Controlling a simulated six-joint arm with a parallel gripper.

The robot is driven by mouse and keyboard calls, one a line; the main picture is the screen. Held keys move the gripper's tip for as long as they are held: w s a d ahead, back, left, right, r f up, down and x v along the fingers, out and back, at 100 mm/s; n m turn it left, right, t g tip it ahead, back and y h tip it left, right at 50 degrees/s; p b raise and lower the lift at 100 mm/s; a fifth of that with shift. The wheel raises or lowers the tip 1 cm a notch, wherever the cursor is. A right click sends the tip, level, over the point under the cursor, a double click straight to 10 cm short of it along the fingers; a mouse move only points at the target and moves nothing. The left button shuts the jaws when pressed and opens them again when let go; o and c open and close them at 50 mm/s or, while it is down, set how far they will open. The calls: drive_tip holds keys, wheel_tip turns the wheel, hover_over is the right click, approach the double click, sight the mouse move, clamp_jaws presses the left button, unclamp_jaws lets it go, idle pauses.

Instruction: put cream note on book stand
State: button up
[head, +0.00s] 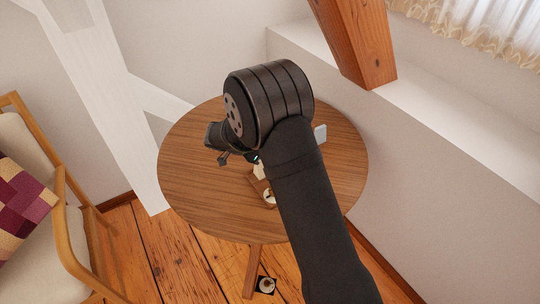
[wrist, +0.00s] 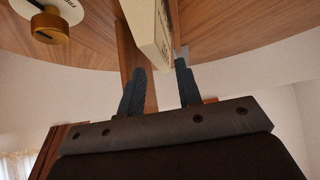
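My gripper (wrist: 160,75) is open in the wrist view, its two dark fingers apart with a gap between them. A cream, flat, block-like piece (wrist: 147,28) with faint marks on its edge, perhaps the cream note, lies just past the fingertips. Its near end reaches toward the gap; I cannot tell whether it touches a finger. A brown wooden piece (wrist: 127,48) beside it may be the book stand. In the head view my arm hides most of this spot; a small wooden piece (head: 256,185) with a cream patch (head: 259,172) shows beside the arm.
The round wooden table (head: 200,190) has bare top at left and front. A brass-coloured round object (wrist: 50,27) with a pale lettered disc stands near. A pale upright piece (head: 320,133) is right of my arm. A chair (head: 70,210) stands left; a timber brace (head: 355,40) rises behind.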

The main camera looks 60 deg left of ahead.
drive_tip(key=v, duration=0.8)
drive_tip(key=x, duration=1.2)
drive_tip(key=shift+d, duration=0.1)
drive_tip(key=shift+w+r, duration=0.1)
drive_tip(key=shift+r, duration=1.8)
drive_tip(key=shift+f, duration=0.15)
